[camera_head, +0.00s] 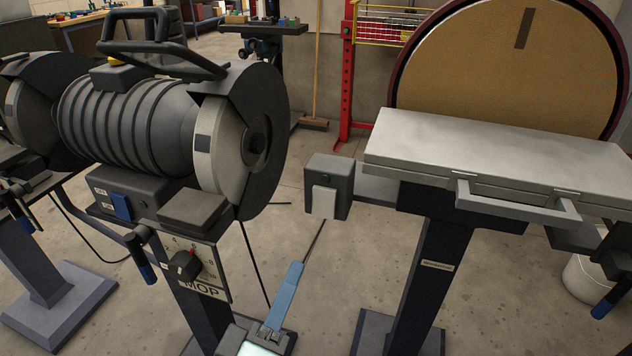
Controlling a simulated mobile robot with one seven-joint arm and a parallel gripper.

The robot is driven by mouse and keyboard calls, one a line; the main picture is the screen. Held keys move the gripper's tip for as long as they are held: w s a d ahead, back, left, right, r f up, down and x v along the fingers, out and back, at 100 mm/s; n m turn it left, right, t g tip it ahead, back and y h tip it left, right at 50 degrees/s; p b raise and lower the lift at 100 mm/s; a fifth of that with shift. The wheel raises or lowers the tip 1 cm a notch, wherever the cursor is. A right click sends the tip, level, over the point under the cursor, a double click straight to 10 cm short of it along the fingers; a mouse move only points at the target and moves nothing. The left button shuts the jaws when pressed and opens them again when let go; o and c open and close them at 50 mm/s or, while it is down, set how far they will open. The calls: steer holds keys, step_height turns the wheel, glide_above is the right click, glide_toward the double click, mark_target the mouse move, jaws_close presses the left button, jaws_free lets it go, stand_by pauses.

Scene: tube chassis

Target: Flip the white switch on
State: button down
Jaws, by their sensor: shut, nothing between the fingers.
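The white switch (324,203) is a pale flap on the front of a small dark grey box (342,178). The box is fixed to the left side of the disc sander, with a small green mark above the flap. My gripper (293,272) reaches up from the bottom of the view, its blue fingers together with nothing between them. It shows below and a little left of the switch, apart from it in the picture. How far it is from the switch in depth is hard to tell.
A grey grinder (135,125) on a pedestal stands at the left, with a blue switch (122,207) and a dial panel (190,265). The sander's metal table (500,160) juts out at the right. Concrete floor (330,270) shows between the two machines.

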mark_target(323, 214)
steer(key=s+n+p, duration=0.1)
steer(key=p, duration=0.1)
steer(key=s+r+n+g+p, duration=0.1)
steer(key=p, duration=0.1)
steer(key=s+a+r+n+p, duration=0.1)
steer(key=p, duration=0.2)
steer(key=shift+s+r, duration=0.2)
steer(key=shift+s, duration=0.15)
steer(key=x, duration=1.4)
steer(key=shift+d+f, duration=0.15)
steer(key=shift+d, duration=0.05)
steer(key=shift+b, duration=0.45)
